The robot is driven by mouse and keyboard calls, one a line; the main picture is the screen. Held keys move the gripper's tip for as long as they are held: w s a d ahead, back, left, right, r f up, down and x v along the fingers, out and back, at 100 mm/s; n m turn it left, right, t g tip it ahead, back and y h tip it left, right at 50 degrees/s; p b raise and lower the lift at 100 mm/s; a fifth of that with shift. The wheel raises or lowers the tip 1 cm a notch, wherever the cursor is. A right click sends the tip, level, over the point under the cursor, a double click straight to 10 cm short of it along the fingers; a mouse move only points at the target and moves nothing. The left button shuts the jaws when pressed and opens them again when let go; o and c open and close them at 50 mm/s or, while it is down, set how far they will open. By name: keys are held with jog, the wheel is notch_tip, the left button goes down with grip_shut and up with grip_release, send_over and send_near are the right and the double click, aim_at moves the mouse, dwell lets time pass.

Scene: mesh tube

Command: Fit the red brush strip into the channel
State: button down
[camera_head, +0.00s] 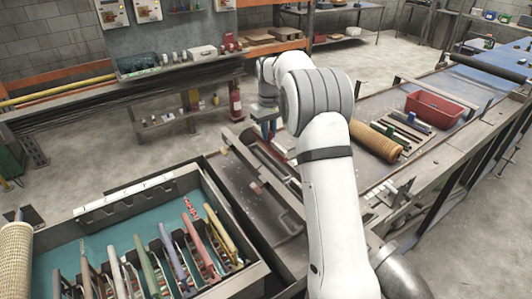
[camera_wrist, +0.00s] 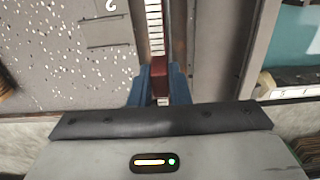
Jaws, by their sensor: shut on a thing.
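My gripper (camera_wrist: 160,88) shows in the wrist view with its two blue fingers closed on the red brush strip (camera_wrist: 155,32). The strip has a pale, segmented face with red edges and runs upward out of the picture; a dark red part (camera_wrist: 160,68) lies between the fingers. A long narrow groove, perhaps the channel (camera_wrist: 179,35), runs alongside the strip on its right. I cannot tell whether the strip touches it.
A teal-lined tray (camera_head: 125,185) at lower left holds several coloured strips in a rack. A tan roller (camera_head: 372,141) and a red bin (camera_head: 435,108) stand on the bench to the right. A grey speckled plate (camera_wrist: 60,55) marked 2 lies left of the strip.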

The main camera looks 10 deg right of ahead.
aim_at(269, 143)
notch_tip(269, 143, down, 4)
jog(key=shift+r+p, duration=0.2)
jog(key=shift+p, duration=0.1)
jog(key=shift+f+p, duration=0.45)
jog(key=shift+f, duration=1.5)
jog(key=shift+s, duration=0.15)
jog(key=shift+f, duration=0.15)
jog(key=c, duration=1.4)
grip_release()
jog(key=shift+o, duration=0.2)
